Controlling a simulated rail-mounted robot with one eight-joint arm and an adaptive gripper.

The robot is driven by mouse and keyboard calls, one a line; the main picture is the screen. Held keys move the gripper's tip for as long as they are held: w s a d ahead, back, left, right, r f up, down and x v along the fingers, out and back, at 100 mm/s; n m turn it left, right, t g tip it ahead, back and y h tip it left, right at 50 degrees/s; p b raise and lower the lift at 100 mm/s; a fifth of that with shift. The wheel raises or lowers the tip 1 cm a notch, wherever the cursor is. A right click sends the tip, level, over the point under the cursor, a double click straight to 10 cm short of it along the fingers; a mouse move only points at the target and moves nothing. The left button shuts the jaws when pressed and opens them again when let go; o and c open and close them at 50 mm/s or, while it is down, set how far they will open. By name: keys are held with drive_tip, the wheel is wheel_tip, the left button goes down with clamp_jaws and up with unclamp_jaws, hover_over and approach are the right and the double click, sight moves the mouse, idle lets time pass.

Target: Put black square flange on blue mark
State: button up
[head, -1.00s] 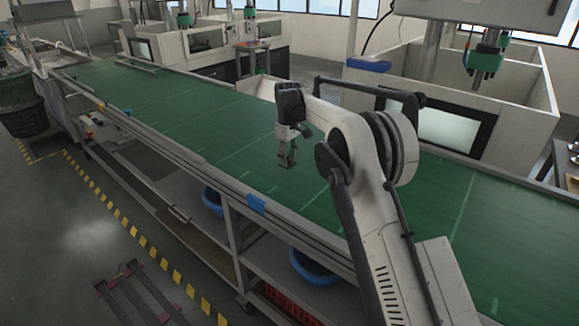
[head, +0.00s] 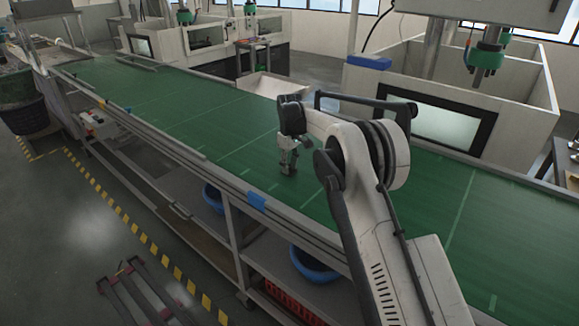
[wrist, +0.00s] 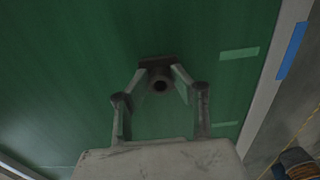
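The black square flange (wrist: 155,62) is a dark plate with a round hub and a hole, seen in the wrist view. My gripper (wrist: 160,78) has its fingertips on both sides of the hub and looks shut on it; part of the plate is hidden by the fingers. In the head view my gripper (head: 288,172) points down low over the green belt, with the flange a small dark shape at its tip. I cannot tell whether it touches the belt. A blue mark (head: 257,202) is on the near side rail, also in the wrist view (wrist: 293,50).
The green conveyor belt (head: 190,115) is mostly clear around my gripper. Pale green strips (wrist: 240,53) lie on it near the rail. A white bin (head: 270,84) stands beyond the far edge. White machines (head: 440,120) line the back. Blue tubs (head: 315,262) sit below the belt.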

drive_tip(key=shift+o, duration=1.4)
drive_tip(key=shift+r, duration=0.1)
